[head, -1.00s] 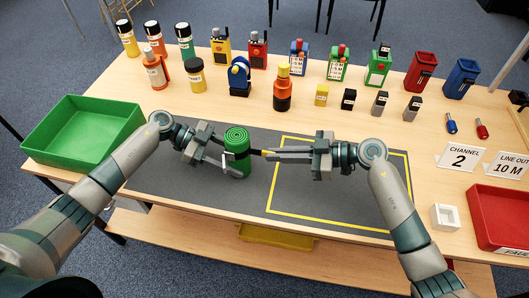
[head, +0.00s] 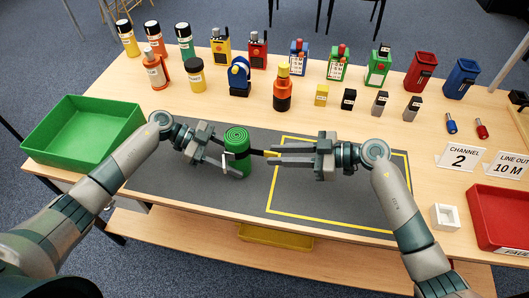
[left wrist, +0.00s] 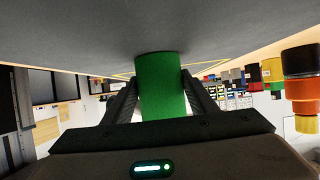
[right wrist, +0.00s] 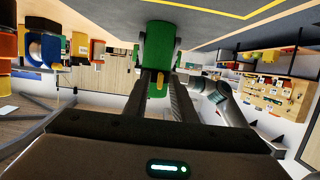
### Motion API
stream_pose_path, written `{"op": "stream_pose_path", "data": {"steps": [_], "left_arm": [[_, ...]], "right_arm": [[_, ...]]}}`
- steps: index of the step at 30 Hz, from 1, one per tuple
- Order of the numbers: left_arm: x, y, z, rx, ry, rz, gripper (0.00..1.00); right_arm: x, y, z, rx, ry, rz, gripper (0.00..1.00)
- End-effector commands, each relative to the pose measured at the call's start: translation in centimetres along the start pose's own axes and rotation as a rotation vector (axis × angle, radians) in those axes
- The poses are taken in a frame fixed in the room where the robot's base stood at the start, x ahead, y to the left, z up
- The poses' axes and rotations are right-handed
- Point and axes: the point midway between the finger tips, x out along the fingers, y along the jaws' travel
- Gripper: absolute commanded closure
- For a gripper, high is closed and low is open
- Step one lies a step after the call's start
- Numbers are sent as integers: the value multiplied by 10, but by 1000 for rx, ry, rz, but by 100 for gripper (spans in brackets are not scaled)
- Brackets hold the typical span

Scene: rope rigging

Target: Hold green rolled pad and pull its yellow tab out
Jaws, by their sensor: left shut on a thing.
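The green rolled pad (head: 237,141) stands upright on the dark mat, its spiral end facing up. My left gripper (head: 229,160) is shut around it from the left; the left wrist view shows the pad (left wrist: 161,85) between both fingers. The yellow tab (head: 271,154) is at the pad's right side, with a dark strip between it and the pad. My right gripper (head: 275,155) has its fingertips closed on the tab. In the right wrist view the tab (right wrist: 159,81) shows between the fingertips, in front of the pad (right wrist: 160,45).
A dark mat (head: 200,192) with a yellow outlined area lies under both grippers. A green tray (head: 82,128) is at left, a red tray (head: 500,215) at right. A small white box (head: 444,217) stands at right. Several bottles and devices line the back.

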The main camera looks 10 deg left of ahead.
Motion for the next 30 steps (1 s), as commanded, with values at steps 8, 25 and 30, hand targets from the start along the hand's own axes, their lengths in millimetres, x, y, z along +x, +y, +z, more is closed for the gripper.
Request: {"op": "stream_pose_path", "data": {"steps": [8, 25, 30], "left_arm": [[0, 0, 0, 0, 0, 0, 75], [0, 0, 0, 0, 0, 0, 75], [0, 0, 0, 0, 0, 0, 75]], "right_arm": [[0, 0, 0, 0, 0, -1, 72], [-29, 0, 0, 0, -1, 0, 72], [-40, 0, 0, -1, -2, 0, 72]]}}
